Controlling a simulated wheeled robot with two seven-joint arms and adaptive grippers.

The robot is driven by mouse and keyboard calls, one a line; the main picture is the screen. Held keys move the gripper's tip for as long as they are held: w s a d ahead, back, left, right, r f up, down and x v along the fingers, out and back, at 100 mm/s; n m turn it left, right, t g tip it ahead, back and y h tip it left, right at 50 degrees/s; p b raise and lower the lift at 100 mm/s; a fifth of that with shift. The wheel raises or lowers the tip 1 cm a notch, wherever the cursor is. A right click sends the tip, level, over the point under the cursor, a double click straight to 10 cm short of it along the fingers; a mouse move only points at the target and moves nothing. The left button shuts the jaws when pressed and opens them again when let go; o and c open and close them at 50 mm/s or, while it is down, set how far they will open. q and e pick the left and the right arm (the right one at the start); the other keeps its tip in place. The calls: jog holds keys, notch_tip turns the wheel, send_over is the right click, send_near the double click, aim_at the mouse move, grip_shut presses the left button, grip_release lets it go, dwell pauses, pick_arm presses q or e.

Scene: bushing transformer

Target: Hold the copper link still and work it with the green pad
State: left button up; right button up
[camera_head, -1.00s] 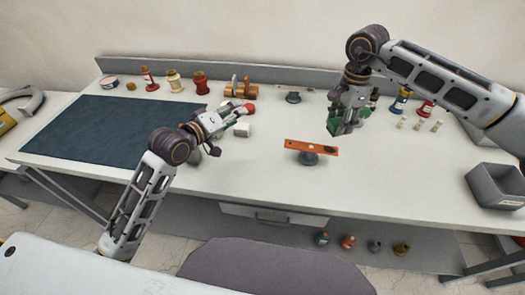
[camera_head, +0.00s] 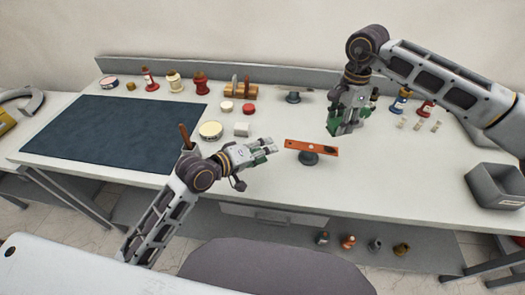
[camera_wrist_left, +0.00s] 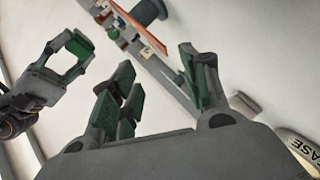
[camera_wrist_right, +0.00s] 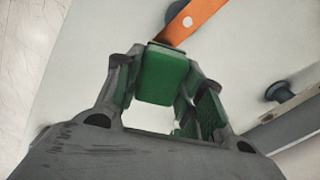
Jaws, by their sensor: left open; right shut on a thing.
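The copper link (camera_head: 312,147) is a flat orange bar with a hole, lying across a dark round stand (camera_head: 309,158) on the bench. It also shows in the left wrist view (camera_wrist_left: 148,34) and at the top of the right wrist view (camera_wrist_right: 186,20). My left gripper (camera_head: 275,145) is open and empty, just left of the link's left end and apart from it. My right gripper (camera_head: 334,126) is shut on the green pad (camera_wrist_right: 162,75), above and behind the link's right half, not touching it. The fingers partly hide the pad.
A white block (camera_head: 242,129) and a round tin (camera_head: 210,130) stand left of the link. A grey bin (camera_head: 495,186) sits at the right edge. The bench in front of the link is clear.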

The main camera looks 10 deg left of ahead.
aim_at(287, 144)
pick_arm(q)
jog(key=shift+x, duration=6)
jog(key=shift+c, duration=0.5)
grip_shut()
jog(key=shift+f, duration=0.1)
jog(key=shift+s, duration=0.1)
